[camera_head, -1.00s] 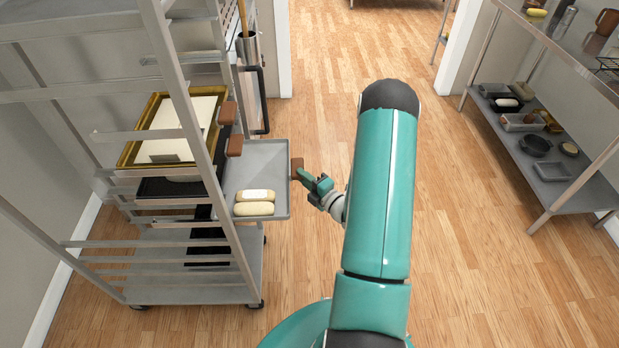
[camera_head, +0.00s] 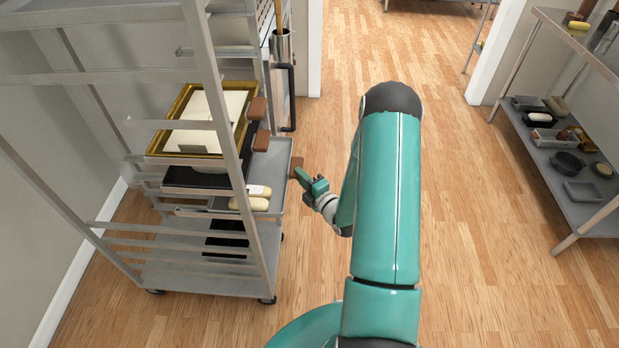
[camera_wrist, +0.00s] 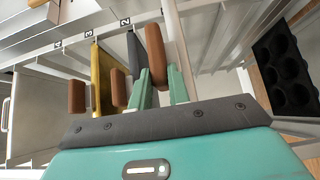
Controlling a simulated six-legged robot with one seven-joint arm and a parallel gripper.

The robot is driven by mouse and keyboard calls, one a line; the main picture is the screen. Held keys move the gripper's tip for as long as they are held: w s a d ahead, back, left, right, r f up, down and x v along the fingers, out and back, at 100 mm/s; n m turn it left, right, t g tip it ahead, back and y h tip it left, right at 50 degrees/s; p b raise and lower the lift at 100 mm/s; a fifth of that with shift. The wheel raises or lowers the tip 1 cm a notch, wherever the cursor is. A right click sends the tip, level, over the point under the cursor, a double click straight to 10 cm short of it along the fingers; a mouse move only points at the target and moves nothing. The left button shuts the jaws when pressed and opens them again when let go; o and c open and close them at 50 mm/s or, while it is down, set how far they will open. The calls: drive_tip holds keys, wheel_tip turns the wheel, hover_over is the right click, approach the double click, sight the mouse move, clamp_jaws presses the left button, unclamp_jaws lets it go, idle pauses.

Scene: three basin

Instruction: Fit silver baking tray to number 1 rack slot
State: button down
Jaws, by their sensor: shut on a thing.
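The silver baking tray (camera_head: 279,171) lies level, mostly inside the rack (camera_head: 228,150), below the gold tray and a dark tray. Its outer end sticks out to the right of the front post. Two pale loaves (camera_head: 248,204) lie on it, partly behind the post. My gripper (camera_head: 311,184) is shut on the tray's brown handle (camera_head: 300,178). Number labels (camera_wrist: 125,21) show on the rack; which slot bears number 1 I cannot tell.
A gold tray (camera_head: 153,146) with a white slab and a dark tray (camera_head: 180,176) sit higher in the rack, brown handles outward. A shelf unit (camera_head: 570,180) with pans stands at the right. The wooden floor between is clear.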

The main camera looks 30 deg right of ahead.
sight(291, 177)
drive_tip(key=shift+w+a, duration=0.5)
drive_tip(key=shift+a, duration=0.2)
drive_tip(key=shift+w+a, duration=0.45)
drive_tip(key=shift+a, duration=0.25)
drive_tip(key=shift+w+a, duration=0.1)
drive_tip(key=shift+a, duration=0.05)
drive_tip(key=shift+w+a, duration=0.55)
drive_tip(key=shift+a, duration=0.3)
drive_tip(key=shift+w+a, duration=0.6)
drive_tip(key=shift+a, duration=0.2)
drive_tip(key=shift+w+a, duration=0.55)
drive_tip(key=shift+a, duration=0.3)
drive_tip(key=c, duration=1.3)
unclamp_jaws()
drive_tip(key=shift+o, duration=0.2)
drive_tip(key=shift+s, duration=0.15)
drive_tip(key=s+d, duration=0.1)
drive_tip(key=s, duration=1.2)
drive_tip(key=shift+s+d, duration=0.25)
drive_tip(key=shift+d, duration=0.05)
